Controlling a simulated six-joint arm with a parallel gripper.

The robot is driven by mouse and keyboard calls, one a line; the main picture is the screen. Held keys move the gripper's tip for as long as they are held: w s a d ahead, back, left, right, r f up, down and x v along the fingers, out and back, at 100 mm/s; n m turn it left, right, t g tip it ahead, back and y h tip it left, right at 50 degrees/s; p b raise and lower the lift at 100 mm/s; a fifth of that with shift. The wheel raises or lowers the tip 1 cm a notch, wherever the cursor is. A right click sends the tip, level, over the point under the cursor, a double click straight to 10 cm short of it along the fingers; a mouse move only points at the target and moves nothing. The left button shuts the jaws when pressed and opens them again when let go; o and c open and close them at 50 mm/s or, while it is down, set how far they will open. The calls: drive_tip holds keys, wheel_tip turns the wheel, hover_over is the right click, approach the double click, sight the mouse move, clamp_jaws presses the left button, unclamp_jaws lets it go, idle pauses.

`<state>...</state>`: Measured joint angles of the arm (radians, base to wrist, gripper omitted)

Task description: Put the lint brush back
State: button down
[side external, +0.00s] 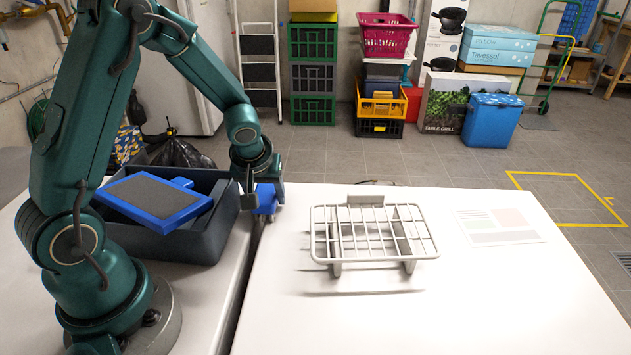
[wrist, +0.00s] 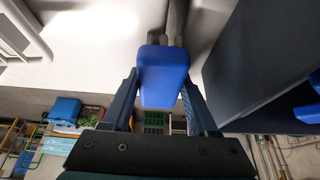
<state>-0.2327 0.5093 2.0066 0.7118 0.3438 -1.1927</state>
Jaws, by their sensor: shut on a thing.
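My gripper (side external: 262,188) is shut on a bright blue, rounded block-shaped thing, which I take to be the lint brush (side external: 266,201). In the wrist view the lint brush (wrist: 163,76) sits between the two dark fingers of my gripper (wrist: 160,88). Most of its shape is hidden, so I cannot tell its brush face. My gripper is just right of a dark open bin (side external: 222,222), over the gap between two white tables. A larger blue piece with a dark grey pad (side external: 155,197) lies tilted in the bin, rising above its rim.
A wire rack (side external: 335,262) stands on the right white table (side external: 480,300), with a printed sheet (side external: 500,226) beyond it. The table's front right is clear. Crates (side external: 312,75), boxes and a blue cooler (side external: 491,120) stand on the floor behind.

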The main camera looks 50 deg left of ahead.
drive_tip(key=shift+c, duration=0.9)
unclamp_jaws()
drive_tip(key=v, duration=1.1)
drive_tip(key=s+d+r+m+t+h, duration=0.2)
drive_tip(key=s+d+r+m, duration=0.3)
drive_tip(key=s+d+m, duration=0.4)
drive_tip(key=shift+s+d+h, duration=0.4)
drive_tip(key=shift+s+h, duration=0.3)
drive_tip(key=shift+s, duration=0.5)
